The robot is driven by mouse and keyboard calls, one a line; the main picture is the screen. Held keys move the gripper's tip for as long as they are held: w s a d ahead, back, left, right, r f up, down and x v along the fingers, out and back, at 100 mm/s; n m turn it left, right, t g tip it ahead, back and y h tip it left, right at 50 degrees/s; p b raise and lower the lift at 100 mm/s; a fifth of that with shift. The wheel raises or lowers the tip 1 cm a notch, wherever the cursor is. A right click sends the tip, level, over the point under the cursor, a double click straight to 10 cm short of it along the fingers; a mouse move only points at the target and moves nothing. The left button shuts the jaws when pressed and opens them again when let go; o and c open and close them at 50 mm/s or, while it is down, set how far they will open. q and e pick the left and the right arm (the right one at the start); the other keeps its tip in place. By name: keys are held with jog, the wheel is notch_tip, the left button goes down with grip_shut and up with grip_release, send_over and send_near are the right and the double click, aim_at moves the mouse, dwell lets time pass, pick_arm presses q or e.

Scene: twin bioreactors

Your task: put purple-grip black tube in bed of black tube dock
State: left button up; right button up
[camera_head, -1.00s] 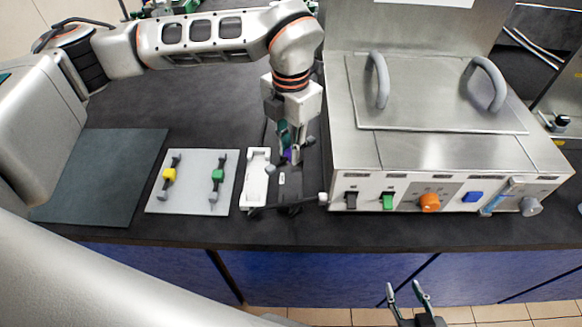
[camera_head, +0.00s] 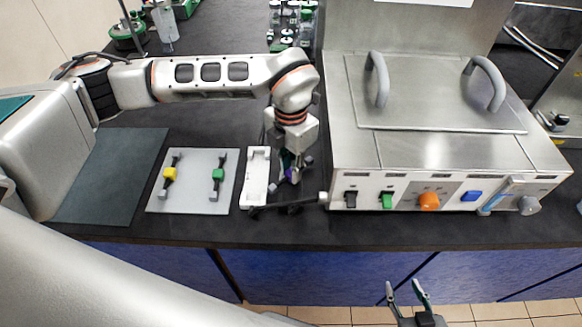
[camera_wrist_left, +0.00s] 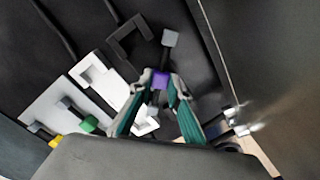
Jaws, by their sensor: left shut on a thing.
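The purple-grip black tube (camera_head: 290,174) is between the fingers of my left gripper (camera_head: 288,168). In the left wrist view its purple grip (camera_wrist_left: 160,79) sits between the left fingertips (camera_wrist_left: 158,86), with a grey end cap (camera_wrist_left: 169,39) beyond. The tube is above the black tube dock area, just right of the white dock (camera_head: 256,176). The black tube dock (camera_head: 290,208) is dark against the dark bench and partly hidden by my gripper; its black frame shows in the wrist view (camera_wrist_left: 124,48). I cannot tell whether the tube touches it. My right gripper (camera_head: 406,293) is open and empty, low in front.
A light mat (camera_head: 195,195) with a yellow-grip tube (camera_head: 169,175) and a green-grip tube (camera_head: 218,175) lies to the left. The steel machine (camera_head: 435,150) with knobs and switches stands close on the right. Green-capped bottles (camera_head: 290,30) stand behind the arm.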

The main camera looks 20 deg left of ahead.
pick_arm(q)
jog(key=o, duration=1)
jog(key=shift+c, duration=0.2)
jog(key=shift+r, duration=0.2)
notch_tip(320, 180, up, 12)
jog(key=shift+b, duration=0.4)
jog(key=shift+s+f, duration=0.1)
jog(key=shift+f, duration=0.05)
